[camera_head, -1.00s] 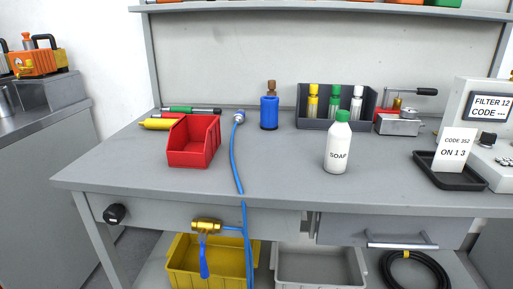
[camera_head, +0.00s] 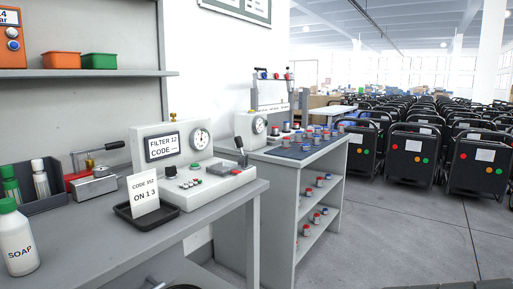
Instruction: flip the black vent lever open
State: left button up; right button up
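A black lever (camera_head: 241,151) stands up at the right end of the light grey console (camera_head: 220,190) in the head view. It leans slightly, with its knob at the top; I cannot tell whether it is the vent lever or whether it is open. The console carries a panel reading "FILTER 12 CODE" (camera_head: 163,146), a round dial gauge (camera_head: 200,138), a black knob (camera_head: 170,171) and small coloured buttons. Neither of my grippers is in view.
A black tray with a "CODE 352 ON 1 3" card (camera_head: 144,196) sits before the console. A soap bottle (camera_head: 16,240) stands at the left. A second bench (camera_head: 270,200) with a gauge unit and small jars is beyond. Open floor (camera_head: 400,235) lies right, before rows of black machines (camera_head: 410,155).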

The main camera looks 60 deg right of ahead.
aim_at(238, 140)
jog(key=l+z, duration=0.1)
jog(key=z, duration=0.3)
jog(key=l+z, duration=0.1)
jog(key=z, duration=0.25)
jog(key=l+z, duration=0.15)
jog(key=z, duration=0.25)
jog(key=l+z, duration=0.1)
jog(key=z, duration=0.3)
jog(key=k+l, duration=0.05)
